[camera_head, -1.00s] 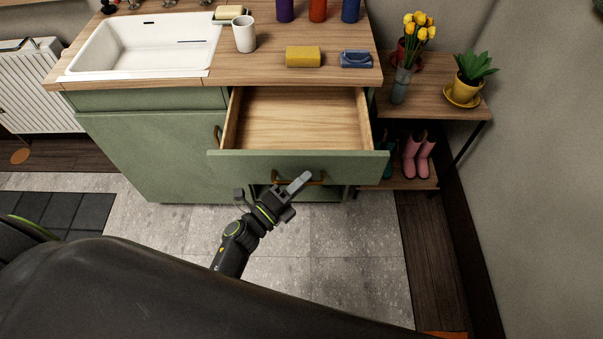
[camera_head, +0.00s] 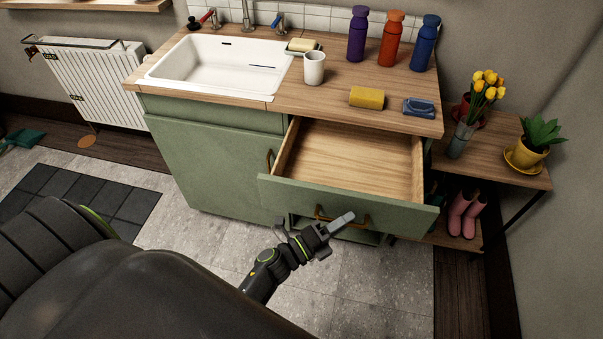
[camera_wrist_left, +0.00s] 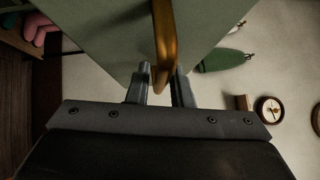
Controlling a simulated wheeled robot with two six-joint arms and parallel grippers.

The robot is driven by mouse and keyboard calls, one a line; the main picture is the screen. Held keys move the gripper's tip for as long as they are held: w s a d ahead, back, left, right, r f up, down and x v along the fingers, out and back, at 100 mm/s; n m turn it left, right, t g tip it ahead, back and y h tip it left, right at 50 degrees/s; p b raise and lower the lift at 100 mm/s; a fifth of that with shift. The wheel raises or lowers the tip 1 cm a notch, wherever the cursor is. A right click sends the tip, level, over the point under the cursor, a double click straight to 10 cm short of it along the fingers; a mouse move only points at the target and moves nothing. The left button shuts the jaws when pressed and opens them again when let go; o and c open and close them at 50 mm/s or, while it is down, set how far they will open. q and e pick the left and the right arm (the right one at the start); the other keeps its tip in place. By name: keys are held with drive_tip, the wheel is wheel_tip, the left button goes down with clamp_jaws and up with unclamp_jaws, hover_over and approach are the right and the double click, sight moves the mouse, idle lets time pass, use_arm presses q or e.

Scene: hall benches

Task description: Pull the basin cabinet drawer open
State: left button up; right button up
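The green basin cabinet (camera_head: 205,160) stands under the white sink. Its drawer (camera_head: 350,160) is pulled far out; its pale wooden inside is empty. The drawer front (camera_head: 390,213) carries a brass-coloured handle (camera_head: 364,220). My left gripper (camera_head: 343,222) is at this handle, in front of the drawer. In the left wrist view the handle (camera_wrist_left: 164,45) passes between the two fingers of the left gripper (camera_wrist_left: 162,75), which sit close on either side of it. The finger over the handle hides part of it in the head view. My right gripper is not in view.
A side shelf (camera_head: 495,150) with plants and pink boots (camera_head: 466,213) is at right. Tiled floor (camera_head: 390,290) is clear in front.

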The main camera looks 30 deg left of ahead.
use_arm(q)
drive_tip(key=b+v, duration=0.3)
drive_tip(key=v, duration=1.4)
drive_tip(key=shift+a, duration=0.15)
drive_tip(key=shift+s+r, duration=0.1)
drive_tip(key=s+a+f+n+g+y+p, duration=0.25)
drive_tip(key=a+f+n+y, duration=0.25)
drive_tip(key=f+n, duration=0.45)
drive_tip(key=s+a+f+n+g+y+p, duration=0.1)
drive_tip(key=a+f+n+g+y, duration=0.35)
drive_tip(key=f, duration=0.75)
drive_tip(key=s+f+n+g+p, duration=0.1)
drive_tip(key=s+f+n+g, duration=0.3)
drive_tip(key=s, duration=0.6)
drive_tip(key=s+f+n+g+y+p, duration=0.1)
drive_tip(key=s+f+n+g, duration=0.4)
drive_tip(key=s+f+n, duration=0.3)
drive_tip(key=shift+s+f, duration=0.45)
drive_tip(key=shift+s, duration=0.4)
